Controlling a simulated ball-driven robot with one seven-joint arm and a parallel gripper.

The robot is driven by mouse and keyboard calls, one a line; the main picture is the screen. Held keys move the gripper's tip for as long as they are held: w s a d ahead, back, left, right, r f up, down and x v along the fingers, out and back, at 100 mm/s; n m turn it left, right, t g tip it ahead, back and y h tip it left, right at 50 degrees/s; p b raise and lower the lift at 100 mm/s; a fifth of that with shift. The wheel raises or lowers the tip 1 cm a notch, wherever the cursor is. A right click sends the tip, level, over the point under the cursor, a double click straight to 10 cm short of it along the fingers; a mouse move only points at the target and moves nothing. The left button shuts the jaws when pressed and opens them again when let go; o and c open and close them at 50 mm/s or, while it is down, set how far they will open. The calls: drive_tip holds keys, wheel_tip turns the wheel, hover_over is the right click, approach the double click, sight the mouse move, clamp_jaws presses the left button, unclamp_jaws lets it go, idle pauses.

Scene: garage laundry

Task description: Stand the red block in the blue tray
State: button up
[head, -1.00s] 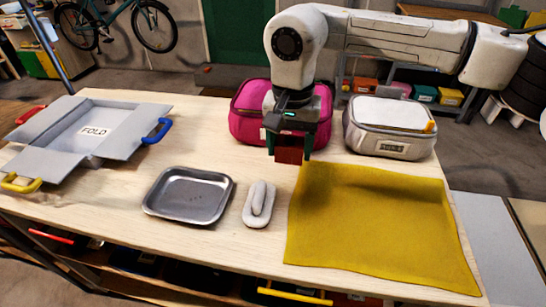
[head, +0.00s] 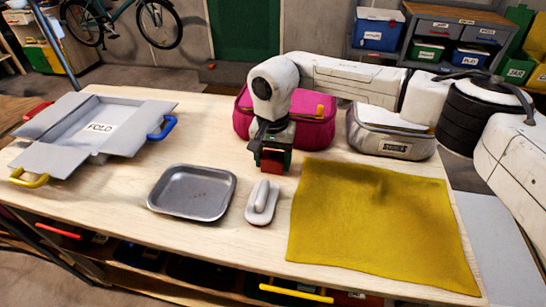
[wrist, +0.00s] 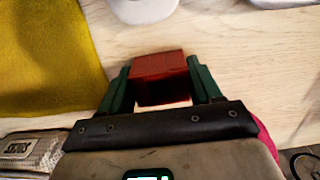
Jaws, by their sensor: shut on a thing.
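My gripper (head: 271,163) is shut on the red block (head: 270,167) over the back middle of the table. In the wrist view the red block (wrist: 158,66) sits between the green fingers of my gripper (wrist: 160,82), one on each side. I cannot tell whether the block's underside touches the table. The only tray I see on the table is a grey metal one (head: 191,188), empty, to the front left of my gripper; it does not look blue.
A light grey handled object (head: 262,201) stands between the tray and the mustard cloth (head: 376,222). A pink case (head: 313,124) and a grey case (head: 390,140) stand behind.

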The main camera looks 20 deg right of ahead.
drive_tip(key=shift+f, duration=0.1)
drive_tip(key=o, duration=1.1)
drive_tip(key=shift+c, duration=0.2)
